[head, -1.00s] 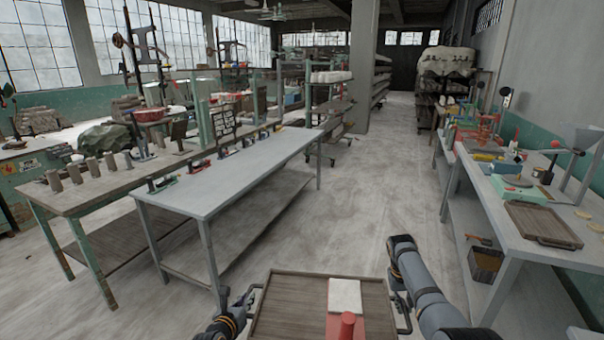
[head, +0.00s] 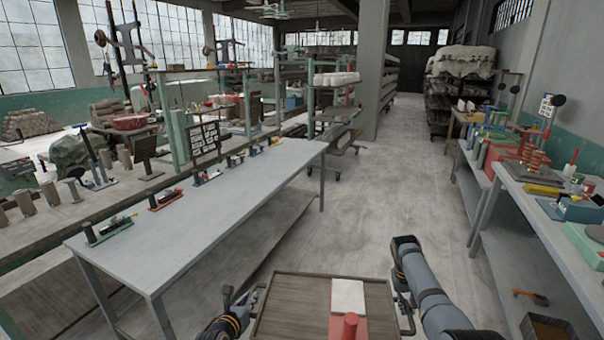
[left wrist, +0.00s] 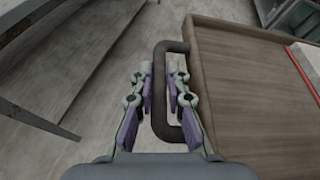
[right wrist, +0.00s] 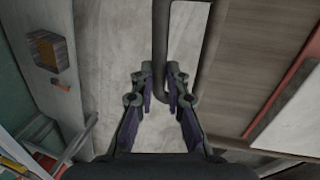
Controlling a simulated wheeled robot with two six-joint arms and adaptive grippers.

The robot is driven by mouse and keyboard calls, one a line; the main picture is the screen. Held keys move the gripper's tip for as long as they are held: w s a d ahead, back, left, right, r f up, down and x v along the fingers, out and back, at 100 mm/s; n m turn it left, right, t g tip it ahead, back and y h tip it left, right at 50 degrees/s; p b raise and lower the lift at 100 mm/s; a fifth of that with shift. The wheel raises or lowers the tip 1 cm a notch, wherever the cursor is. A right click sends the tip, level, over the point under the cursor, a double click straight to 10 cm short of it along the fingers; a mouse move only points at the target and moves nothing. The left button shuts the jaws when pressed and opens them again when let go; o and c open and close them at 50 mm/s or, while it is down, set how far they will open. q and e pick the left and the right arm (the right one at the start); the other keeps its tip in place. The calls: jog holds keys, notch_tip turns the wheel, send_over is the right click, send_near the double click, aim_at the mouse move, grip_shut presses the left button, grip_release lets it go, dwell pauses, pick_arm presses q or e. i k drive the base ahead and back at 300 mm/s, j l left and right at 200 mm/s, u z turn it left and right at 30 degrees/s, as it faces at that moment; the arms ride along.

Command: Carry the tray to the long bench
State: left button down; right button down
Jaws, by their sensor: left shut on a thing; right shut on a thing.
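A brown wooden tray (head: 290,302) with dark bar handles hangs level in front of me, above the floor. On it are a red object (head: 349,328) and a flat white block (head: 348,296). My left gripper (head: 250,298) is shut on the tray's left handle (left wrist: 166,48). My right gripper (head: 403,300) is shut on the right handle (right wrist: 160,30). The tray's near edge is cut off in the head view. A long grey bench (head: 215,212) stands ahead to the left, with a bare top except for small tools along its far-left edge.
A wooden bench (head: 30,232) with grey cylinders runs behind the grey bench. A crowded side bench (head: 525,190) lines the right wall. A wheeled rack (head: 335,130) and a pillar (head: 372,60) stand further off. The aisle floor (head: 375,200) between the benches is clear.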

aim_at(200, 218)
jog(key=i, duration=3.2)
jog(key=u, duration=2.45)
